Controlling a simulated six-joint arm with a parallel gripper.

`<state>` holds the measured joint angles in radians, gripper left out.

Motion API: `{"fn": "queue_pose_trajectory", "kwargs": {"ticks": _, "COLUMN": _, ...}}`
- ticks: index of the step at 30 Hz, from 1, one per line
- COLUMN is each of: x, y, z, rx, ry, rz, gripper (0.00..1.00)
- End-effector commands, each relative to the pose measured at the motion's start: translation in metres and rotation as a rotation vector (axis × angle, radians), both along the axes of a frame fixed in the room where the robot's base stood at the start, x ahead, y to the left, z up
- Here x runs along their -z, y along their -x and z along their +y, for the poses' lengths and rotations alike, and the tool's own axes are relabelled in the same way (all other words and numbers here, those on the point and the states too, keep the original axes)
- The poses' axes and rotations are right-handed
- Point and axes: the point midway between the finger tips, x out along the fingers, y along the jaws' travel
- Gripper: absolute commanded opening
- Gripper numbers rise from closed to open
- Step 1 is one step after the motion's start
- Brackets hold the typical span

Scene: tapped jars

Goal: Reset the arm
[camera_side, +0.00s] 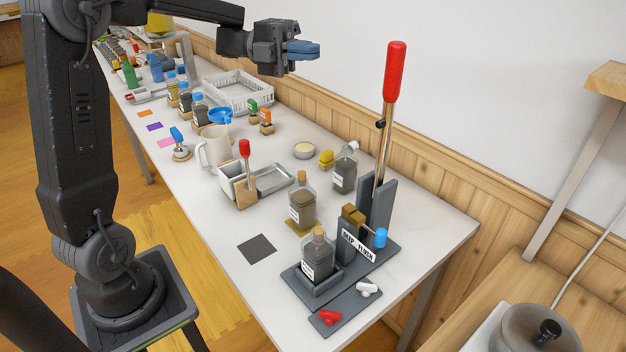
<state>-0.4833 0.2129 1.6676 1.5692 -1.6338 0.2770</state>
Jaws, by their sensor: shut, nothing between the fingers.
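My gripper (303,50) is held high above the far half of the table, near the wall. Its blue fingers point right and are shut, with nothing between them. It is clear of everything on the table (400,215). My arm comes from the left and bends over at the top of the view.
A tall red-handled lever (395,72) stands on the grey fixture (340,275) at the near right. Jars stand around it, one (318,256) in the fixture's holder. A white basket (240,90) sits below my gripper. A white pitcher (216,147) stands mid-table. Air around the gripper is free.

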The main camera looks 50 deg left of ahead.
Motion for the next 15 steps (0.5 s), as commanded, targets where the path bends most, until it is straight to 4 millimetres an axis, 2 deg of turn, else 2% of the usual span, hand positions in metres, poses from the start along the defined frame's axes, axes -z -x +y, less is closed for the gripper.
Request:
{"fn": "queue_pose_trajectory", "kwargs": {"ticks": 4, "x": -0.031, "y": -0.020, "z": -0.019, "rx": -0.264, "ry": 0.097, "rz": -0.005, "gripper": 0.00}}
{"fn": "queue_pose_trajectory", "kwargs": {"ticks": 9, "x": -0.056, "y": -0.031, "z": -0.021, "rx": -0.619, "ry": 0.277, "rz": 0.076, "gripper": 0.00}}
{"fn": "queue_pose_trajectory", "kwargs": {"ticks": 12, "x": -0.060, "y": -0.025, "z": -0.015, "rx": -0.809, "ry": 0.395, "rz": 0.168, "gripper": 0.00}}
{"fn": "queue_pose_trajectory", "kwargs": {"ticks": 15, "x": -0.052, "y": -0.011, "z": -0.008, "rx": -0.988, "ry": 0.513, "rz": 0.296, "gripper": 0.00}}
